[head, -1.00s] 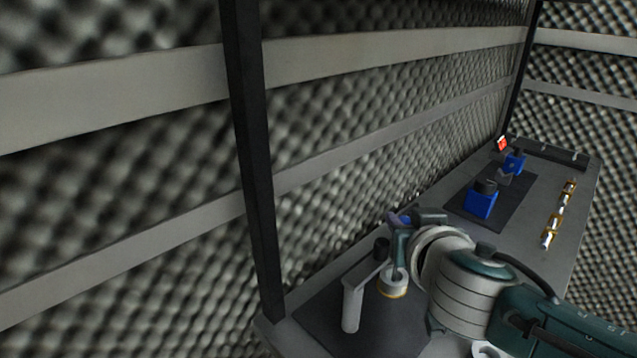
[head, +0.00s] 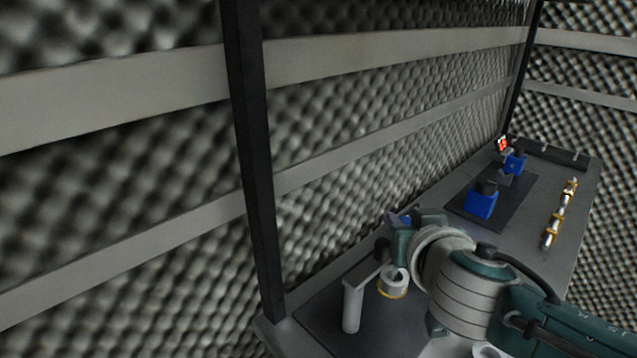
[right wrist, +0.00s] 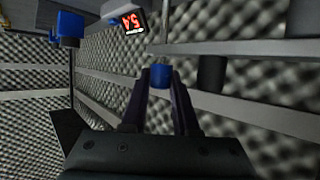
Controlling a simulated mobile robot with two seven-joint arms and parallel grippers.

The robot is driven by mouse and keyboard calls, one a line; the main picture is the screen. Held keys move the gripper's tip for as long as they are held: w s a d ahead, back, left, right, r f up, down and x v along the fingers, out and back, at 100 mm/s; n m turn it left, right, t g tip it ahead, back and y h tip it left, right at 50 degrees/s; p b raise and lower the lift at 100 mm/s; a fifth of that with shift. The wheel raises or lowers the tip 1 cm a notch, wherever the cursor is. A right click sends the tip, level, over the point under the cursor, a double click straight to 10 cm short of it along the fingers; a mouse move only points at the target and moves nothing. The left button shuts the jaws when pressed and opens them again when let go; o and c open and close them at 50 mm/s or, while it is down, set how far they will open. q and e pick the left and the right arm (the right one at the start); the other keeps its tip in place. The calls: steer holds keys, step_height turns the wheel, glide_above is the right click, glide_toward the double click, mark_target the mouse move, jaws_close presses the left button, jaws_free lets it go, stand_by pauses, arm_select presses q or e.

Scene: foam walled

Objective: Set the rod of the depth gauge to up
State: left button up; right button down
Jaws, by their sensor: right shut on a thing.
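In the head view a pale upright post (head: 352,306) with a crossarm and a dark knob stands at the near end of the bench. A short white cylinder with a gold rim (head: 393,285) is beside it. I cannot tell surely which of these parts is the depth gauge or its rod. My right gripper (right wrist: 160,82) is shut on a small blue cap (right wrist: 160,75), seen between its fingertips in the right wrist view. In the head view my right wrist hides most of the fingers and what they hold. My left gripper is in neither current view.
On the bench beyond, blue blocks (head: 481,204) stand on a dark mat. A row of gold and white pieces (head: 560,215) lies along the right edge. A red display (head: 502,144) stands at the far end. A black upright (head: 253,160) and foam walls bound the bench.

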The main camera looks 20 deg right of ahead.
step_height(320, 180, up, 5)
steer(key=p, duration=0.3)
steer(key=shift+r+p, duration=0.1)
steer(key=shift+p, duration=0.2)
steer(key=shift+r, duration=0.35)
steer(key=shift+w, duration=0.1)
steer(key=c, duration=0.7)
jaws_free()
steer(key=shift+f, duration=0.1)
steer(key=shift+o, duration=0.2)
